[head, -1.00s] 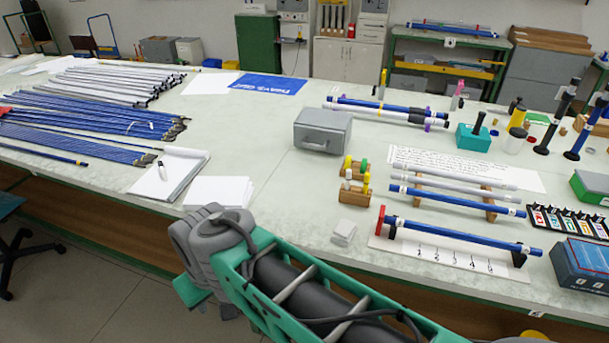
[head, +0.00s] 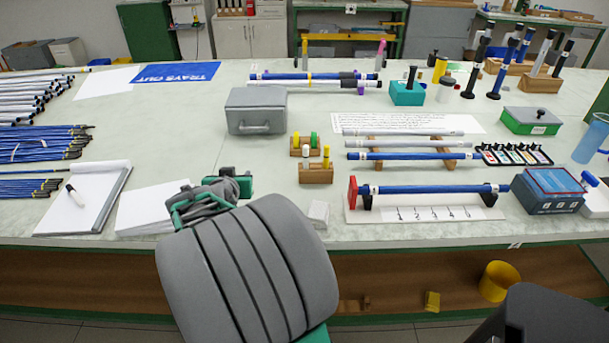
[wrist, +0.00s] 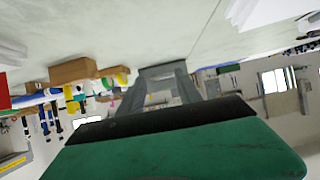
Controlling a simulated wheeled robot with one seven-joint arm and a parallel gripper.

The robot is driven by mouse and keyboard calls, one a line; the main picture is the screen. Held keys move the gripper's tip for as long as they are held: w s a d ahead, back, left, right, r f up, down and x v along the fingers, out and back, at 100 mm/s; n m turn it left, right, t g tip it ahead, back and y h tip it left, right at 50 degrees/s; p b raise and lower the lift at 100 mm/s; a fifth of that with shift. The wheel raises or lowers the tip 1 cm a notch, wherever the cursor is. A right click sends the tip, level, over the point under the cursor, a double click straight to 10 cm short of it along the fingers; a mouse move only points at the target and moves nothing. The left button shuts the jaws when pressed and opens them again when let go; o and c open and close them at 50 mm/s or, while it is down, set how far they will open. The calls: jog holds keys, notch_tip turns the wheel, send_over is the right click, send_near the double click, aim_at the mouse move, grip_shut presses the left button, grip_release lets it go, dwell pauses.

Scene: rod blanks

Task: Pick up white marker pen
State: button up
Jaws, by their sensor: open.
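The white marker pen (head: 75,195), with a black end, lies on the open notepad (head: 112,192) at the left front of the table in the head view. My gripper (head: 238,180) is well to the right of the pen, beyond the blank sheets, with my grey arm link hiding part of the wrist. In the wrist view my gripper (wrist: 164,90) is open, with nothing seen between its fingers. The pen cannot be made out in the wrist view.
White sheets (head: 148,208) lie between the notepad and my gripper. Blue rods (head: 45,145) lie behind the notepad. Bare tabletop lies behind the sheets.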

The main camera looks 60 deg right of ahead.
aim_at(308, 146)
jog(key=s+d+h, duration=0.1)
jog(key=s+d, duration=0.1)
jog(key=d, duration=0.1)
jog(key=s+d+f+m+g+h+b, duration=0.1)
jog(key=s+d, duration=0.1)
jog(key=d, duration=0.1)
jog(key=s+d+f+m+h, duration=0.1)
jog(key=s+d, duration=0.1)
jog(key=shift+s+d+f+h, duration=0.1)
jog(key=shift+s+d+h, duration=0.1)
jog(key=shift+d+h, duration=0.15)
jog(key=s+d+h, duration=0.1)
jog(key=s, duration=0.1)
jog(key=s+d+r+h+b, duration=0.1)
jog(key=s+d, duration=0.1)
jog(key=s+d+m+g+h, duration=0.1)
jog(key=s+d, duration=0.1)
jog(key=shift+s+d+r, duration=0.1)
jog(key=shift+r, duration=0.15)
jog(key=p+x, duration=0.1)
jog(key=x, duration=0.6)
jog(key=shift+d+r, duration=0.2)
jog(key=shift+d, duration=0.05)
grip_shut()
